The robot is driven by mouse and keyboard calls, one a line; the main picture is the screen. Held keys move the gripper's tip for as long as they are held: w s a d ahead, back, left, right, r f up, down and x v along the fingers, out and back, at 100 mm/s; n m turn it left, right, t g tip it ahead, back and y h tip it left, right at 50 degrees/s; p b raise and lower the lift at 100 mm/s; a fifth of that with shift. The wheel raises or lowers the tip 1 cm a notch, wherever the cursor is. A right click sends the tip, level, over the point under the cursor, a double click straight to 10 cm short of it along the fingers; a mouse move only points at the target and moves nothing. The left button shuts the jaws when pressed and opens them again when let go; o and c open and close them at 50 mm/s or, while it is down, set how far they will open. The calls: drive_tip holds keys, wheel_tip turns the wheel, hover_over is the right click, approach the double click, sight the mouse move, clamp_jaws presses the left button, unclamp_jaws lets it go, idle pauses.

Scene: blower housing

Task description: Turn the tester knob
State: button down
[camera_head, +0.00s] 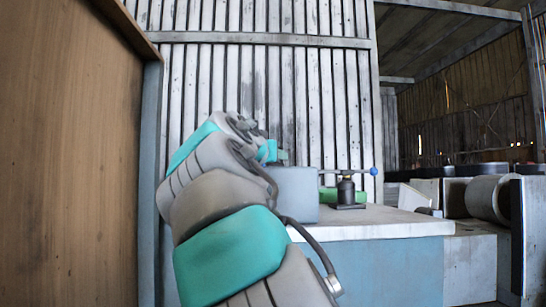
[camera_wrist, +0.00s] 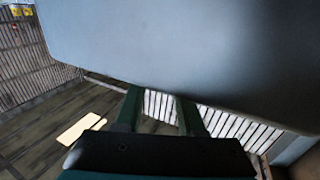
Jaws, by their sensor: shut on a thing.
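A blue-grey box, which looks like the tester (camera_head: 296,192), stands on the bench behind my arm. In the wrist view the tester (camera_wrist: 200,50) fills the upper part as a large smooth face. My gripper (camera_head: 281,155) is at the upper left of the box. In the wrist view my gripper (camera_wrist: 160,98) has its two dark green fingers a little apart, their tips running out of sight behind the box's edge. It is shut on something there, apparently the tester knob. The knob itself is hidden in both views.
The bench (camera_head: 385,222) has a white top, clear at its right front. A black device with a blue-ball handle (camera_head: 347,190) stands right of the tester, a green block (camera_head: 330,195) behind it. A brown panel (camera_head: 70,150) rises close on the left.

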drive_tip(key=c, duration=0.5)
unclamp_jaws()
drive_tip(key=shift+s, duration=0.1)
drive_tip(key=shift+v, duration=3.75)
